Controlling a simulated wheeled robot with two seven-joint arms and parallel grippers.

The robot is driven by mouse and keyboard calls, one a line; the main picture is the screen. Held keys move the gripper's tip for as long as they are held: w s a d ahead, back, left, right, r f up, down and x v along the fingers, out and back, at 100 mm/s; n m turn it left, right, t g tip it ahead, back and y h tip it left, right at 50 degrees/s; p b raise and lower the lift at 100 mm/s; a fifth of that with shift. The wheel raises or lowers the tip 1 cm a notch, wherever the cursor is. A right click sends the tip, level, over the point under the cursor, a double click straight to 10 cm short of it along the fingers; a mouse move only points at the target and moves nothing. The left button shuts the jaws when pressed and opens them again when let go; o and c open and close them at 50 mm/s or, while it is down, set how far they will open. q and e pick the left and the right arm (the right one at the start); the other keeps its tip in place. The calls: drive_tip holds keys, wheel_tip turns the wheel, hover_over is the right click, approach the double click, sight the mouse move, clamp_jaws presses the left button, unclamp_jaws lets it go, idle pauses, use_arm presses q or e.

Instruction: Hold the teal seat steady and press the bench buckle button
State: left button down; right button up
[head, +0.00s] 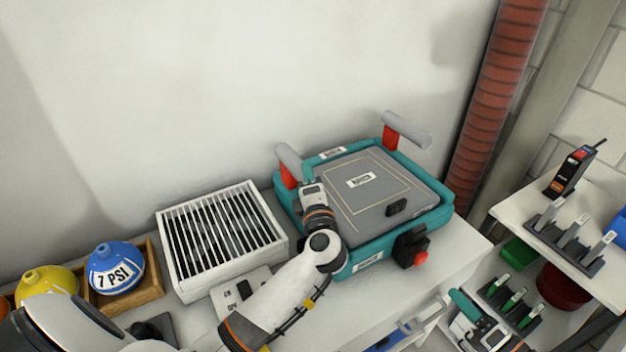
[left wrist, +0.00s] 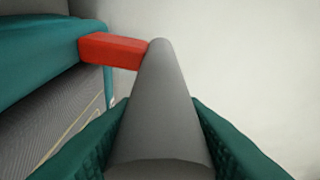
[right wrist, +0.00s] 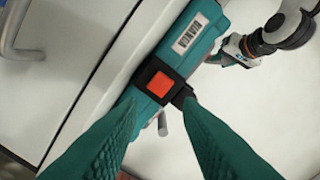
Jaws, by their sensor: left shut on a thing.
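The teal seat (head: 352,250) with a grey pad (head: 385,195) rests on the white bench against the wall. It has two grey bar handles on red mounts. My left gripper (head: 306,180) is shut on the left grey handle (left wrist: 160,120), with a finger on each side. The black bench buckle (head: 410,244) with its red button (head: 420,258) is at the seat's front right. In the right wrist view the red button (right wrist: 160,85) lies just beyond my right fingertips. My right gripper (right wrist: 158,104) is open and empty, apart from the buckle in the head view.
A white slatted crate (head: 180,268) stands left of the seat, beside a wooden tray (head: 152,285) with blue and yellow round bottles. A red ribbed pipe (head: 490,100) rises behind right. A white shelf (head: 508,208) with tool racks stands at right.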

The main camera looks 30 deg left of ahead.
clamp_jaws()
drive_tip(key=s+d+r+n+g+h, duration=0.2)
drive_tip(key=r+n+h, duration=0.3)
drive_tip(key=n, duration=0.5)
drive_tip(key=shift+d+r+g, duration=0.5)
drive_tip(key=shift+d+r, duration=0.15)
drive_tip(key=shift+d, duration=0.05)
